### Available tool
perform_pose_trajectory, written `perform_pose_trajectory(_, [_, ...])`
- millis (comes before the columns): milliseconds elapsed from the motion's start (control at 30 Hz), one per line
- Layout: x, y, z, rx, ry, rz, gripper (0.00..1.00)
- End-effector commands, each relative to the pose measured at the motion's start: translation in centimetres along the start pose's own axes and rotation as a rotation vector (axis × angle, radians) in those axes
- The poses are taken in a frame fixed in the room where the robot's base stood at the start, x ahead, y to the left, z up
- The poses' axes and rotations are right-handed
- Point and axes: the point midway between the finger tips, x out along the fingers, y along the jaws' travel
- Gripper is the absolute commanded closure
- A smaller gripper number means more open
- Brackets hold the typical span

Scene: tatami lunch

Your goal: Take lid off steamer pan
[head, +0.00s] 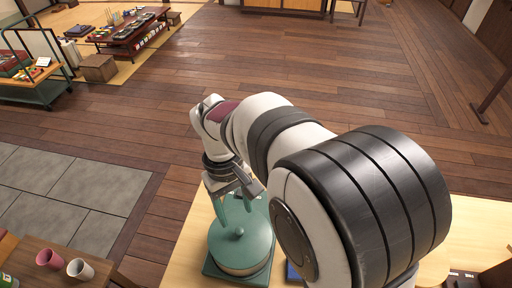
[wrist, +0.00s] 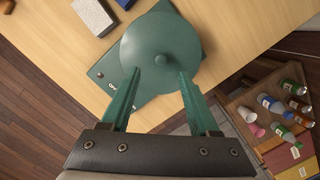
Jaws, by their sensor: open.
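The steamer pan (head: 240,271) stands on a green base (head: 209,267) at the front of the light wooden table. Its round green lid (head: 226,246) with a small knob (head: 239,231) sits on top. I cannot tell the exact height gap.
A grey-white block (wrist: 94,15) and a blue item (head: 293,272) lie on the table (head: 190,240) close to the pan. A lower side table (wrist: 240,100) holds a pink cup (head: 49,258), a white cup (head: 80,268) and several bottles (wrist: 277,106). Bare tabletop (wrist: 45,30) shows at left.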

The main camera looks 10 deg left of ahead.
Motion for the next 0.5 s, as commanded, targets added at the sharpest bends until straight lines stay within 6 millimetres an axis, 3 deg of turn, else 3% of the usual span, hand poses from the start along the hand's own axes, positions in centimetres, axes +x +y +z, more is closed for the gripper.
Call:
perform_pose_trajectory(300, [5.3, -0.2, 0.1, 0.001, -0.003, -0.001, 0.39])
perform_pose_trajectory(500, [6.5, -0.1, 0.0, 0.003, 0.001, 0.0, 0.39])
